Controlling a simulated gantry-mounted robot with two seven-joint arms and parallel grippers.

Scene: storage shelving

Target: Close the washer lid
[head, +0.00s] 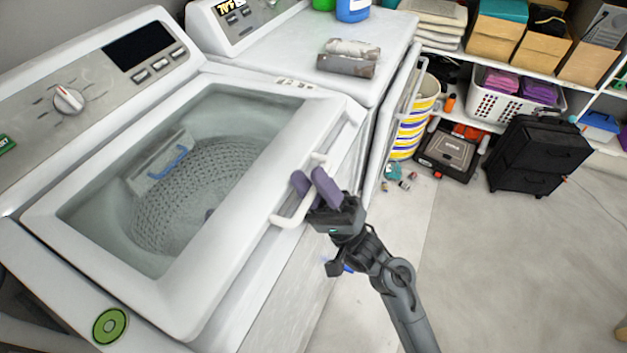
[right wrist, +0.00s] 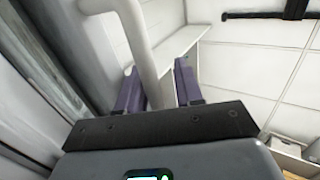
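The washer (head: 133,323) is white and stands at the left of the head view. Its lid (head: 245,215) is a white frame around a clear window, with the drum visible through it. The lid lies low over the top; I cannot tell whether a gap is left under its front edge. A white bar handle (head: 284,221) sits on the lid's front edge. My right gripper (head: 315,185) has its purple fingers on either side of this handle. My left gripper is out of view.
A second white machine (head: 290,60) with rolled towels (head: 347,66) on it stands beyond the washer. Shelves with boxes (head: 500,40) and a white basket (head: 490,105) are at the back right. A black suitcase (head: 537,155) stands on the floor.

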